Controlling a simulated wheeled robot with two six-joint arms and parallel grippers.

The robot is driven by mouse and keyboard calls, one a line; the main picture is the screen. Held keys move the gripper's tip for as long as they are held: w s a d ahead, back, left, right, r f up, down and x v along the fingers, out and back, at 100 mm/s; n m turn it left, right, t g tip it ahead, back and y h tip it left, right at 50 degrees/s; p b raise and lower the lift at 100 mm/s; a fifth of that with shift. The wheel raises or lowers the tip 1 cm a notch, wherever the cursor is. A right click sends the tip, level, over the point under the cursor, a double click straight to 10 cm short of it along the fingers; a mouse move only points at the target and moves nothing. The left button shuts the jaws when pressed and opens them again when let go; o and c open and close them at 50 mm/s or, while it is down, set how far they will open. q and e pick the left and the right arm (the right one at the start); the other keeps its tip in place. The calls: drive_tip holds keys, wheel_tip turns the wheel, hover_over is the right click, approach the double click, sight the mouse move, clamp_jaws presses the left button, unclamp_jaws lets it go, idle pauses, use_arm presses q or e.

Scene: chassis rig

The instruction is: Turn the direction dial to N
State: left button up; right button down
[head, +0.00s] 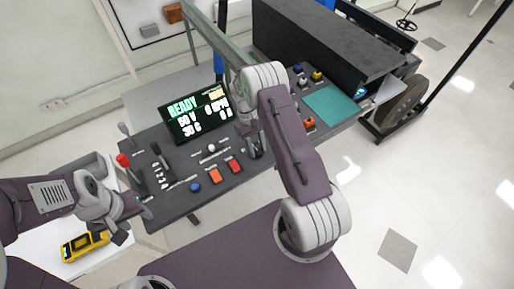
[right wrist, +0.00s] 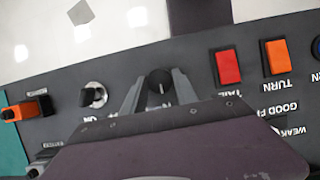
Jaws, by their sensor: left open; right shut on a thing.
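A small dark dial (right wrist: 160,82) stands on the dark control panel (right wrist: 200,55), between the fingers of my right gripper (right wrist: 158,88) in the right wrist view. The fingers are shut on it from both sides. Its lettering is hidden, so I cannot read where it points. In the head view my right gripper (head: 256,147) is low over the panel, right of the display, and my arm hides much of this area. My left gripper (head: 134,218) is open and empty by the panel's left front corner.
A READY display (head: 196,113) stands on the panel. A red button (right wrist: 228,68) and orange button (right wrist: 276,56) are beside the dial; a silver switch (right wrist: 94,94) is on its other side. A red-tipped lever (head: 124,161) and yellow device (head: 86,246) are near my left arm.

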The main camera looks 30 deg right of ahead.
idle(0.3)
drive_tip(key=c, duration=0.9)
unclamp_jaws()
drive_tip(key=shift+c, duration=0.2)
drive_tip(key=b+v, duration=0.1)
drive_tip(key=v, duration=0.8)
drive_tip(key=shift+r, duration=0.1)
